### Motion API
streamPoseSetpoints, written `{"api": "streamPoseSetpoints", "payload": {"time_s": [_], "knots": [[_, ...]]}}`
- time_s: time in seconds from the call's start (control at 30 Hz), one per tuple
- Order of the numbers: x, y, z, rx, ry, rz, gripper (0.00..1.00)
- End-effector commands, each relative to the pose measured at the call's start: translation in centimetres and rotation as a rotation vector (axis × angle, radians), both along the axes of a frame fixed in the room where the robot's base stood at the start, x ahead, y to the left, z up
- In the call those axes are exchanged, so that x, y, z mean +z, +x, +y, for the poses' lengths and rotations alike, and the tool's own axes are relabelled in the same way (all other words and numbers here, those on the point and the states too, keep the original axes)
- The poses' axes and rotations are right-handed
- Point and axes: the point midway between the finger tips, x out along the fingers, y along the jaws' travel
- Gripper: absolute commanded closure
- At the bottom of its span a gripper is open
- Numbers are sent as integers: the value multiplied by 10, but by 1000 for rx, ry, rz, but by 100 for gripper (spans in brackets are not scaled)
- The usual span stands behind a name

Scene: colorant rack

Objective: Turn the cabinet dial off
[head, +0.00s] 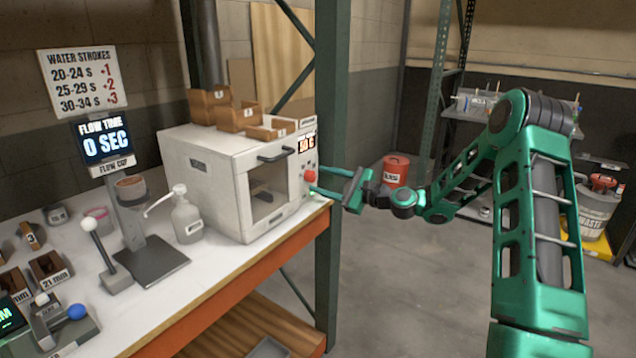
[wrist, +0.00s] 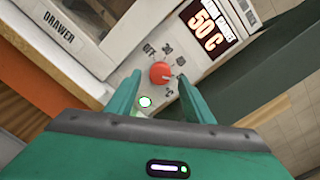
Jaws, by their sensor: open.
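The white drying cabinet (head: 215,180) stands on the bench with its red round dial (head: 310,176) on the right of its front. In the wrist view the dial (wrist: 160,73) sits among printed marks, with OFF at its upper left and numbers around its right side. Its pointer setting is too small to read surely. The display (wrist: 208,22) above reads 50 C. My gripper (head: 326,180) is open in front of the panel. In the wrist view its two fingers (wrist: 160,78) lie either side of the dial, with visible gaps, not gripping it.
A green-ringed round light or button (wrist: 145,102) sits below the dial, near the left finger. Wooden boxes (head: 238,117) stand on the cabinet top. A green post (head: 333,120) rises just behind the cabinet's right side. A pump bottle (head: 187,218) stands left of the cabinet.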

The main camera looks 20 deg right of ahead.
Motion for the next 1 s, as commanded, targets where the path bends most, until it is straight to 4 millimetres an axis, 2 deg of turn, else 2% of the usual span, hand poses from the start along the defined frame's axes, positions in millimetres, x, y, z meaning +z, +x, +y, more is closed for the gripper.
{"api": "streamPoseSetpoints", "payload": {"time_s": [0.2,0.5,0.53,0.6,0.7,1.0], "knots": [[0,13,11,0,-1,-1,52],[0,14,12,-1,-1,1,52],[0,14,12,-1,-1,1,57],[0,14,12,-1,-1,1,74],[0,14,12,-1,-1,1,94],[-1,13,12,0,-21,-15,94]]}}
